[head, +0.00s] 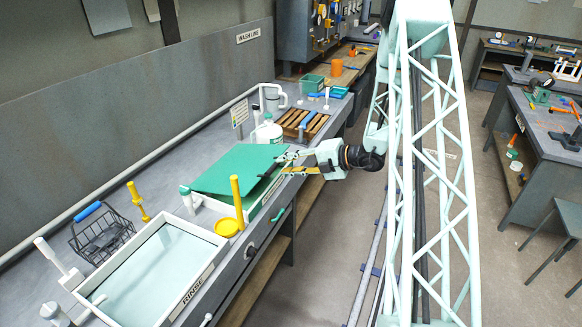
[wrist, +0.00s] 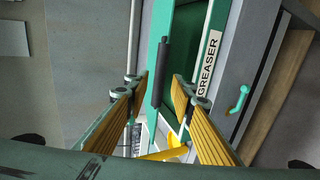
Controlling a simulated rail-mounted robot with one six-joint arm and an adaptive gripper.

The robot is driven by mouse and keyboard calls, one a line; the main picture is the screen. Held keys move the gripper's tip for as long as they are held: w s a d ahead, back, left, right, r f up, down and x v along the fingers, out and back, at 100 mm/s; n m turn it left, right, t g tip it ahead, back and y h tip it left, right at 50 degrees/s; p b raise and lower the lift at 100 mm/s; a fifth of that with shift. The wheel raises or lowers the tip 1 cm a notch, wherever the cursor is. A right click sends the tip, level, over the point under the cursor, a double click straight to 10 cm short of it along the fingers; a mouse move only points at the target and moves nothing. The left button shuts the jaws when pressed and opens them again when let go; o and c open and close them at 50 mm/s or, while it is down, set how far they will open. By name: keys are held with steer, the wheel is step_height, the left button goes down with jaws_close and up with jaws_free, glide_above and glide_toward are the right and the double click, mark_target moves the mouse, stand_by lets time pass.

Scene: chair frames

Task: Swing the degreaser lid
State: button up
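The degreaser tank is a pale box with a green lid (head: 236,166), on the wash bench beyond the rinse tank. The lid is tilted, its near edge raised above the rim. In the wrist view the lid (wrist: 155,50) is seen nearly edge-on, with a dark bar handle (wrist: 163,70) along it. The green tank interior (wrist: 187,40) and the GREASER label (wrist: 208,65) show to its right. My gripper (head: 281,164) is at the lid's right edge. In the wrist view its yellow fingers (wrist: 156,84) are apart, with the handle in line between their tips; contact cannot be told.
The rinse tank (head: 207,246) stands at the near end, with a yellow post and dish (head: 227,228) between the tanks. A white jug (head: 268,131) and a wooden slatted rack (head: 303,124) stand beyond the lid.

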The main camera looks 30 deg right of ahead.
mark_target(277, 166)
steer(key=b+x, duration=0.1)
steer(key=x, duration=0.3)
steer(key=shift+w+a+f+b, duration=0.2)
steer(key=shift+w+a+b, duration=0.05)
steer(key=shift+w+b, duration=0.1)
steer(key=shift+s+d+r, duration=0.1)
steer(key=c, duration=0.7)
step_height(277, 166, down, 8)
steer(key=b, duration=0.3)
steer(key=shift+s+d+r, duration=0.2)
steer(key=shift+s+d, duration=0.05)
steer(key=shift+s, duration=0.2)
steer(key=o, duration=0.9)
steer(key=shift+r, duration=0.1)
steer(key=shift+s+d, duration=0.1)
steer(key=shift+v, duration=5.95)
